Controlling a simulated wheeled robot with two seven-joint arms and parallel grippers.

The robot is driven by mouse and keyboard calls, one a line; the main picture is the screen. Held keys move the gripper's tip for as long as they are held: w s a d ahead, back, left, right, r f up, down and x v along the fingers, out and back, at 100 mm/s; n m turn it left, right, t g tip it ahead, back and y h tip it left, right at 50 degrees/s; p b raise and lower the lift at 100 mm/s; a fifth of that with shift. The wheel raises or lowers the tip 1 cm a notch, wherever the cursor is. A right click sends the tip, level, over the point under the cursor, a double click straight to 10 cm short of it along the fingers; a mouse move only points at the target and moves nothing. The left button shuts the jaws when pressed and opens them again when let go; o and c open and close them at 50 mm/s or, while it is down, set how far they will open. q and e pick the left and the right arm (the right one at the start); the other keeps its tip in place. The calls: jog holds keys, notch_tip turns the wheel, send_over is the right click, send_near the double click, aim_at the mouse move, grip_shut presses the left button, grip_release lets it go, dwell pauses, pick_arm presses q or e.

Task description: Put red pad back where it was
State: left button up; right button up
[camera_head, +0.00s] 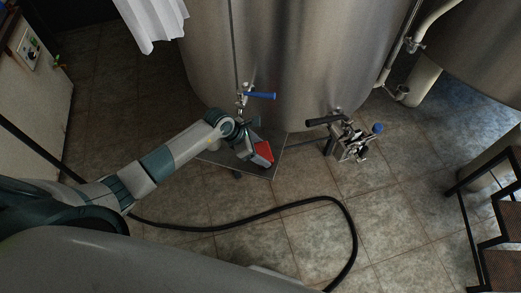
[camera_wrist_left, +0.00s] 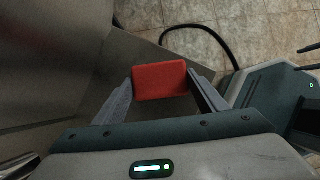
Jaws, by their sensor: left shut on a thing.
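The red pad (camera_head: 264,151) is a small flat red block. My left gripper (camera_head: 257,154) is shut on it, in front of the steel tank (camera_head: 300,60) and over a grey platform (camera_head: 276,164) at the tank's foot. In the left wrist view the red pad (camera_wrist_left: 160,81) sits between the two fingers of my left gripper (camera_wrist_left: 160,88). I cannot tell from these views whether the pad touches the platform. My right gripper is not in view.
A blue-handled valve (camera_head: 262,96) is on the tank just above my gripper. A metal valve fitting (camera_head: 350,141) stands to the right. A black hose (camera_head: 285,206) curves over the tiled floor. Dark shelving (camera_head: 500,215) is at the right edge.

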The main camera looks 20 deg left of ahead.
pick_arm(q)
jog(key=shift+f, duration=0.1)
jog(key=o, duration=1)
jog(key=shift+r, duration=0.2)
jog(key=b+v, duration=0.2)
jog(key=v, duration=1)
jog(key=shift+d+f, duration=0.1)
